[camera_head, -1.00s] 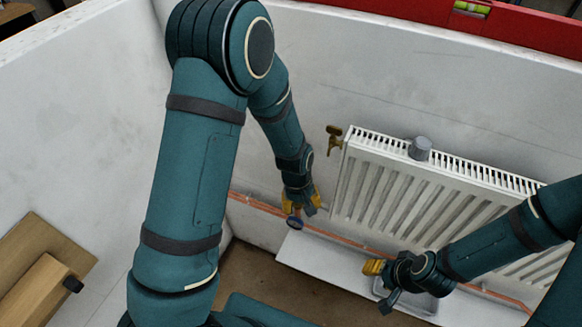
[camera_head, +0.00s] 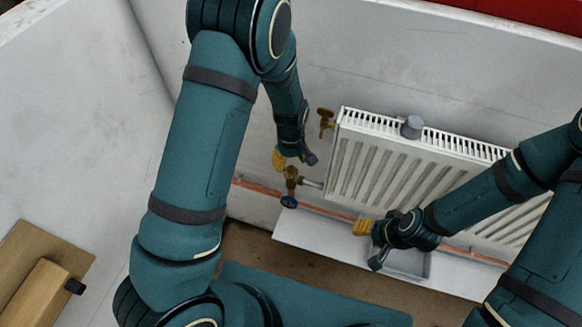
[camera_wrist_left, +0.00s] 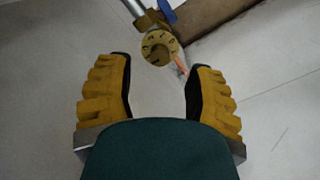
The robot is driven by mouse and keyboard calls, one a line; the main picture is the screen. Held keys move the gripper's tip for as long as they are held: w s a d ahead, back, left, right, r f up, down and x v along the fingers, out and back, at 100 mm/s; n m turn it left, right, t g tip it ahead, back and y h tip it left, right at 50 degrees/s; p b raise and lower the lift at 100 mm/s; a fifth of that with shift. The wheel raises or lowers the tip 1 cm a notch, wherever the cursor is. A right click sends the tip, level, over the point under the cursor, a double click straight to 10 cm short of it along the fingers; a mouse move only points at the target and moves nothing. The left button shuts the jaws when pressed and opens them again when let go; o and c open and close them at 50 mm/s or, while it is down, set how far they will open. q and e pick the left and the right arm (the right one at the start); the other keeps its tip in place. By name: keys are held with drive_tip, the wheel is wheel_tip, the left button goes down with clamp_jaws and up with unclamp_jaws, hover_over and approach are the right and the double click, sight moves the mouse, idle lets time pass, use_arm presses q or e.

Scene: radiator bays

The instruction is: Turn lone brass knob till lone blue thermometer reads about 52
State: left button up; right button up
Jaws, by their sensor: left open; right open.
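The brass knob (camera_head: 291,173) sits on a valve at the lower left of the radiator. In the left wrist view the knob (camera_wrist_left: 159,47) shows a round face with dark marks, beyond my fingertips. A blue round gauge (camera_head: 289,202), seemingly the thermometer, is just below the knob; its reading is too small to tell. Only a blue edge (camera_wrist_left: 168,11) of it shows in the left wrist view. My left gripper (camera_head: 279,160) is open, just above the knob and apart from it. My right gripper (camera_head: 362,227) is open and empty, in front of the radiator.
The white radiator (camera_head: 385,175) hangs on the wall, with a grey cylinder (camera_head: 412,127) on top and a brass fitting (camera_head: 326,122) at its upper left. A copper pipe (camera_head: 256,187) runs low along the wall. A grey tray (camera_head: 408,264) lies on the white ledge (camera_head: 310,236).

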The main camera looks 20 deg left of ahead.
sight(291, 168)
use_arm(q)
drive_tip(key=shift+f, duration=1.95)
drive_tip(key=shift+o, duration=0.3)
clamp_jaws()
